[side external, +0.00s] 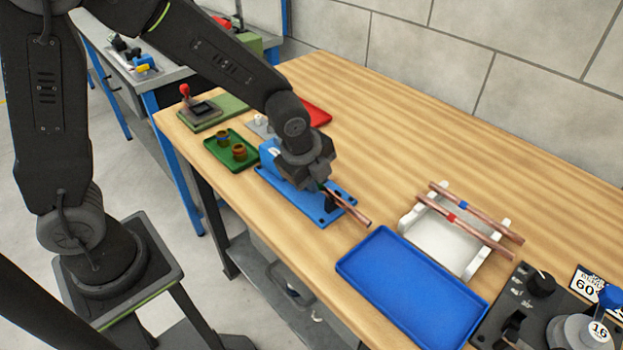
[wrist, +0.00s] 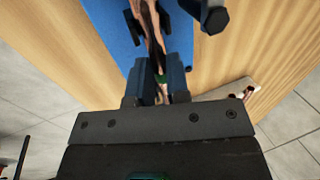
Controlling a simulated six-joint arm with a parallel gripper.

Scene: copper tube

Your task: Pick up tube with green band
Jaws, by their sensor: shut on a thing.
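My gripper (side external: 322,186) points down over the blue fixture (side external: 338,204) near the middle of the table. It is shut on a copper tube (side external: 349,209), whose free end sticks out to the lower right. In the wrist view the tube (wrist: 151,22) runs between my fingers (wrist: 160,88), and a bit of green band (wrist: 161,78) shows at the fingertips. The fingers hide most of the band. I cannot tell whether the tube still rests on the fixture.
A white rack (side external: 437,240) holds copper tubes with a blue and a red band. An empty blue tray (side external: 411,291) lies in front of it. A green tray (side external: 227,160) with copper fittings is left of the fixture. A black device (side external: 510,305) stands at the lower right.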

